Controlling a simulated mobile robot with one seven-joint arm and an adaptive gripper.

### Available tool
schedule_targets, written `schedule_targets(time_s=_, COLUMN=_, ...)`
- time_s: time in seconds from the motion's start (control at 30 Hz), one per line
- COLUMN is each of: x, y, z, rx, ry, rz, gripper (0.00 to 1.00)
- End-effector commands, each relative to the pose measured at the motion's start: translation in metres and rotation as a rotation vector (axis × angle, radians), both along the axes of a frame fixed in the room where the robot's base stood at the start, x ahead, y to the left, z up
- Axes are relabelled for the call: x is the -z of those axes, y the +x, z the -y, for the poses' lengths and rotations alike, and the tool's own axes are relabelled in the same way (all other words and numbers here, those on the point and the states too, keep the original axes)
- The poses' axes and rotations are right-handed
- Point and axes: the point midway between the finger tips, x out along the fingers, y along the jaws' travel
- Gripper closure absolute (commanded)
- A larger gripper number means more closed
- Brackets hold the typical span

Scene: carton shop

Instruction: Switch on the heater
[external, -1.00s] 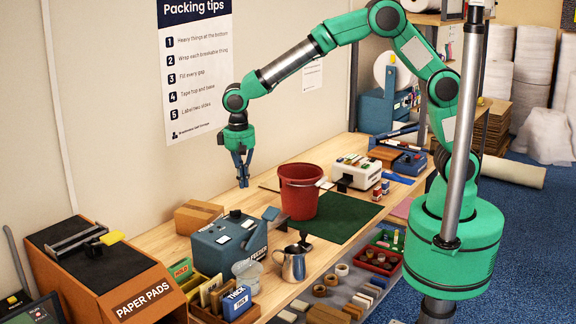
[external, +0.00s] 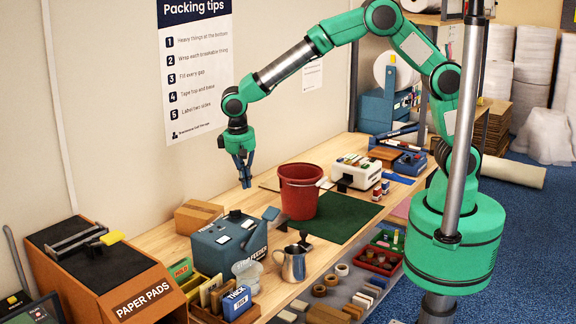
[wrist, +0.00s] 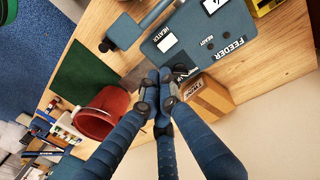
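The blue-grey strip feeder (external: 213,247) stands on the bench in the external view. In the wrist view its top (wrist: 205,28) shows at the upper right.
A cardboard box (external: 198,215) sits behind the feeder, near the wall. A red bucket (external: 299,192) stands right of my gripper beside a green mat (external: 345,215).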

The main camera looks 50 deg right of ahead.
Motion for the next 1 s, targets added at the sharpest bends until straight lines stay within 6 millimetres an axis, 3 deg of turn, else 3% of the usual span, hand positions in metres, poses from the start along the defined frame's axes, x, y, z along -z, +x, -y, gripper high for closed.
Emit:
schedule_targets(time_s=0.7, x=0.103, y=-0.001, z=0.015, rx=0.0, ry=-0.002, rz=-0.002, gripper=1.0)
schedule_targets(time_s=1.0, x=0.126, y=0.0, z=0.018, rx=0.0, ry=0.0, rz=0.0, gripper=1.0)
